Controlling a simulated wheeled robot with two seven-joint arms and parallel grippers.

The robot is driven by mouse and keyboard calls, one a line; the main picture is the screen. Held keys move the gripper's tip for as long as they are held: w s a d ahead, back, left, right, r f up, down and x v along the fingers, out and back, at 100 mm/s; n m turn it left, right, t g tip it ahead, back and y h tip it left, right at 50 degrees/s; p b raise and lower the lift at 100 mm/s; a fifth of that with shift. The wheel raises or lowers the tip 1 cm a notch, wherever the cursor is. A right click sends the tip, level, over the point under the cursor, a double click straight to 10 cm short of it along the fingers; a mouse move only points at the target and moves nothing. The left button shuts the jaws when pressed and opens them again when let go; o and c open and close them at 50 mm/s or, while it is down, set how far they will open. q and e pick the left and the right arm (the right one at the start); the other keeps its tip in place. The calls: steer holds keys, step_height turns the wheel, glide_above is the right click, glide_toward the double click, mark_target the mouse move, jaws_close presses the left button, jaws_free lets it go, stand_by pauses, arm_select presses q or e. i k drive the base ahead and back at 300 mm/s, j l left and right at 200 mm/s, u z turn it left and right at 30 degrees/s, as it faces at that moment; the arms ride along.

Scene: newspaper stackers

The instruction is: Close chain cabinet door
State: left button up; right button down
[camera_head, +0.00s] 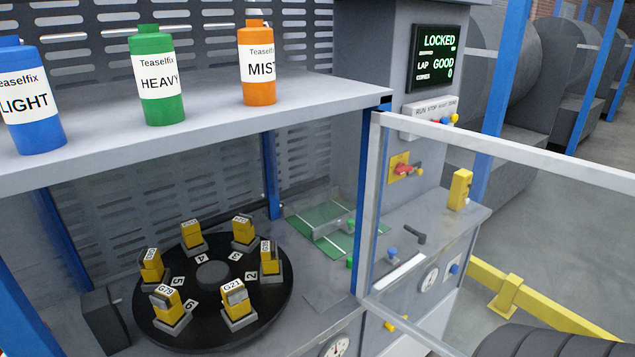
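The cabinet door is a clear panel in a pale frame (500,148). It stands open, swung out to the right from the blue post (367,190) at the cabinet's front right corner. Its right end runs out of view. The cabinet front is open, and inside a black round turntable (212,332) carries several yellow numbered blocks. I see no chain clearly. Neither of my grippers is in view. A dark ribbed part at the bottom right corner covers the lower part of the door area; I cannot tell what it is.
Behind the door are a control panel with a LOCKED screen (436,58), a yellow block (460,188) and a gauge. A yellow rail (540,305) runs along the floor at right.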

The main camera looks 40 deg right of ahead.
mark_target(614, 180)
steer(key=k+l+z, duration=0.1)
steer(key=z, duration=0.3)
steer(key=l+z, duration=0.35)
steer(key=k+l+z, duration=0.2)
steer(key=l, duration=0.3)
steer(key=l+z, duration=0.15)
steer(key=l, duration=0.35)
steer(key=l+u, duration=0.45)
steer(key=l, duration=0.25)
steer(key=l+u, duration=0.45)
steer(key=l, duration=0.2)
steer(key=k+l+u, duration=0.2)
steer(key=l+u, duration=0.25)
steer(key=l, duration=0.2)
